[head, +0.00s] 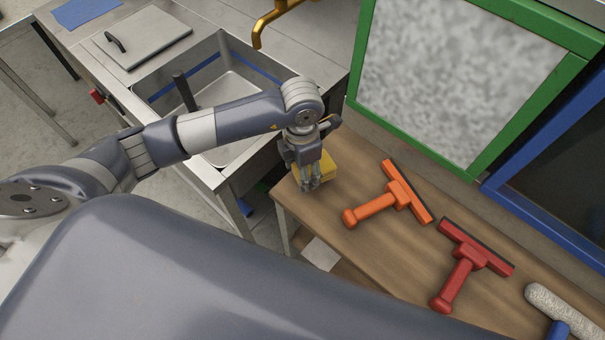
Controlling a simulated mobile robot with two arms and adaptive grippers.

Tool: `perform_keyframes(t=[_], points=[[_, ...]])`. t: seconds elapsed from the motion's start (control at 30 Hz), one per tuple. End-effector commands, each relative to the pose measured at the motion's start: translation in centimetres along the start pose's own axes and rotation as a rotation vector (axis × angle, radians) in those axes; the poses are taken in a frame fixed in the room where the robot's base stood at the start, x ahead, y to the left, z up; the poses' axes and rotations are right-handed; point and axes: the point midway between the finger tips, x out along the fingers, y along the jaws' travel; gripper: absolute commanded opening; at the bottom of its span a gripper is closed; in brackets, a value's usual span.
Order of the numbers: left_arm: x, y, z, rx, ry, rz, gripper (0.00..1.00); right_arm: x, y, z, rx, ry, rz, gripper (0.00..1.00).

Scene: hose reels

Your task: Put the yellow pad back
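The yellow pad (328,167) is at the left end of the wooden table in the head view. It looks like a small block, and my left gripper hides part of it. My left gripper (312,186) points down at the pad, with its fingers in front of the pad's near side. I cannot tell whether the fingers grip the pad or only stand by it, nor whether the pad rests on the table. My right gripper is not in view.
An orange squeegee (378,206) and a red squeegee (463,274) lie on the wooden table (345,262), with a roller (565,312) at lower right. A green-framed panel (478,160) stands behind. A metal sink (228,122) with a yellow tap (262,25) is at left.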

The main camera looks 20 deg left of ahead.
Motion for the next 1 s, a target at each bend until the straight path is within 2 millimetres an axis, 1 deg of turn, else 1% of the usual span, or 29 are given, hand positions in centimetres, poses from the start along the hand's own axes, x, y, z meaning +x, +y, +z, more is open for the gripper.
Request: perform_keyframes(t=[0.1, 0.2, 0.47, 0.57, 0.6, 0.63, 0.67, 1.0], points=[[1.6, -0.1, -0.1, 0.000, 0.006, -0.003, 0.32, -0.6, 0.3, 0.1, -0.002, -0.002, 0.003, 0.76], [2.9, -0.1, -0.1, 0.001, 0.004, -0.002, 0.32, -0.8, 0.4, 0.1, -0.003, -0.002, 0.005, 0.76], [3.2, -0.1, -0.1, 0.003, 0.001, 0.000, 0.32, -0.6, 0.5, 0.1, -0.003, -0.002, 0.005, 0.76], [3.6, 0.0, -0.1, 0.003, 0.001, 0.000, 0.32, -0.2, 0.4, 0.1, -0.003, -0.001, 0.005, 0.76], [3.4, 0.0, -0.1, 0.002, 0.001, 0.000, 0.63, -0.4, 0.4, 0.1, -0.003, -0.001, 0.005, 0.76], [3.3, -0.1, -0.1, 0.002, 0.001, 0.000, 0.70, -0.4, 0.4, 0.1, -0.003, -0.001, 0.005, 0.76], [3.3, -0.1, -0.1, 0.002, 0.001, 0.000, 0.74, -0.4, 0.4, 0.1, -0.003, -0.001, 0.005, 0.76], [3.3, -0.1, -0.1, 0.002, 0.001, 0.000, 0.74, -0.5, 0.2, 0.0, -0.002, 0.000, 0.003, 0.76]])
